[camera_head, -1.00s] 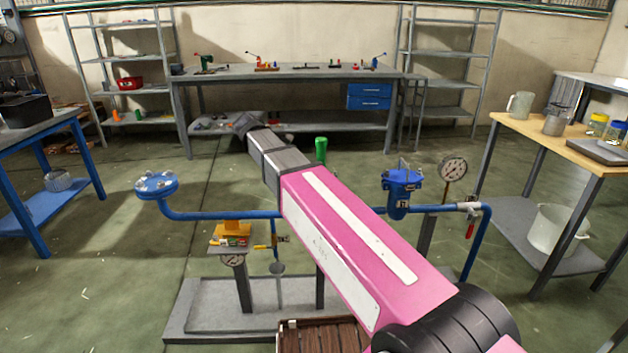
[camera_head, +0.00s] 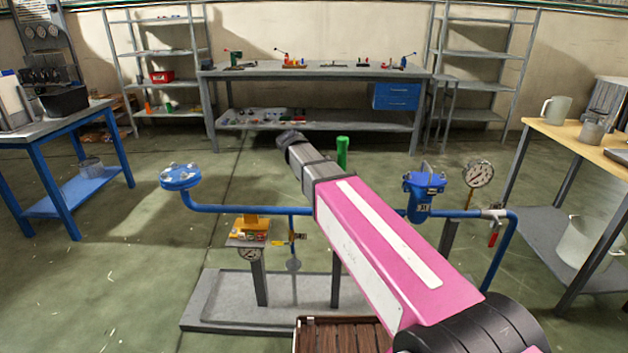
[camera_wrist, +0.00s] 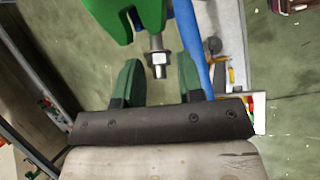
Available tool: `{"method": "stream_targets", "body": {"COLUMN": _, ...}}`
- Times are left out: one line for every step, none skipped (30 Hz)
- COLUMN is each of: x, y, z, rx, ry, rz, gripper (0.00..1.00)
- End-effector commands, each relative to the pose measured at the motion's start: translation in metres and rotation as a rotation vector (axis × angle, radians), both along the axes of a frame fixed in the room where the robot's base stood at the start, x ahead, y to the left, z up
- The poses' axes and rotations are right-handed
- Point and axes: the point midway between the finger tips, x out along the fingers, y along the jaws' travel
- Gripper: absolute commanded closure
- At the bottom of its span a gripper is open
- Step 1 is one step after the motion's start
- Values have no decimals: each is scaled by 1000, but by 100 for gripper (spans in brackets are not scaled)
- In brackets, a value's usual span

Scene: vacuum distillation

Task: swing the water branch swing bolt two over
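In the wrist view, a silver bolt with a hex nut (camera_wrist: 158,62) projects below a green body (camera_wrist: 130,15) at the top. My gripper (camera_wrist: 157,80) has two green fingers set apart, with the bolt's nut just beyond and between their tips in the picture; contact is not visible. In the head view, a green upright cylinder (camera_head: 342,152) stands just right of my arm's end, and my fingers cannot be made out there. I cannot tell which bolt is number two.
A blue pipe (camera_head: 235,209) runs from a bolted flange (camera_head: 180,177) behind my arm to a blue filter housing (camera_head: 424,195). A gauge (camera_head: 479,174) stands to its right. A brown slatted crate (camera_head: 335,335) is in front.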

Motion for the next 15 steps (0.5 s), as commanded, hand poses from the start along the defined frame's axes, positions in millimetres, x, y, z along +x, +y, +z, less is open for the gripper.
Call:
{"method": "stream_targets", "body": {"x": 1, "y": -2, "z": -3, "rx": 0, "ry": 0, "rz": 0, "gripper": 65}}
{"method": "stream_targets", "body": {"x": 1, "y": -2, "z": -4, "rx": 0, "ry": 0, "rz": 0, "gripper": 65}}
{"method": "stream_targets", "body": {"x": 1, "y": -3, "z": -5, "rx": 0, "ry": 0, "rz": 0, "gripper": 65}}
{"method": "stream_targets", "body": {"x": 1, "y": -3, "z": -6, "rx": 0, "ry": 0, "rz": 0, "gripper": 65}}
{"method": "stream_targets", "body": {"x": 1, "y": -3, "z": -6, "rx": 0, "ry": 0, "rz": 0, "gripper": 65}}
{"method": "stream_targets", "body": {"x": 1, "y": -3, "z": -6, "rx": 0, "ry": 0, "rz": 0, "gripper": 65}}
{"method": "stream_targets", "body": {"x": 1, "y": -3, "z": -6, "rx": 0, "ry": 0, "rz": 0, "gripper": 65}}
{"method": "stream_targets", "body": {"x": 1, "y": -3, "z": -6, "rx": 0, "ry": 0, "rz": 0, "gripper": 65}}
{"method": "stream_targets", "body": {"x": 1, "y": -3, "z": -6, "rx": 0, "ry": 0, "rz": 0, "gripper": 65}}
{"method": "stream_targets", "body": {"x": 1, "y": -3, "z": -6, "rx": 0, "ry": 0, "rz": 0, "gripper": 65}}
{"method": "stream_targets", "body": {"x": 1, "y": -3, "z": -6, "rx": 0, "ry": 0, "rz": 0, "gripper": 65}}
{"method": "stream_targets", "body": {"x": 1, "y": -3, "z": -6, "rx": 0, "ry": 0, "rz": 0, "gripper": 65}}
{"method": "stream_targets", "body": {"x": 1, "y": -3, "z": -6, "rx": 0, "ry": 0, "rz": 0, "gripper": 74}}
{"method": "stream_targets", "body": {"x": 1, "y": -3, "z": -6, "rx": 0, "ry": 0, "rz": 0, "gripper": 84}}
{"method": "stream_targets", "body": {"x": 1, "y": -3, "z": -6, "rx": 0, "ry": 0, "rz": 0, "gripper": 97}}
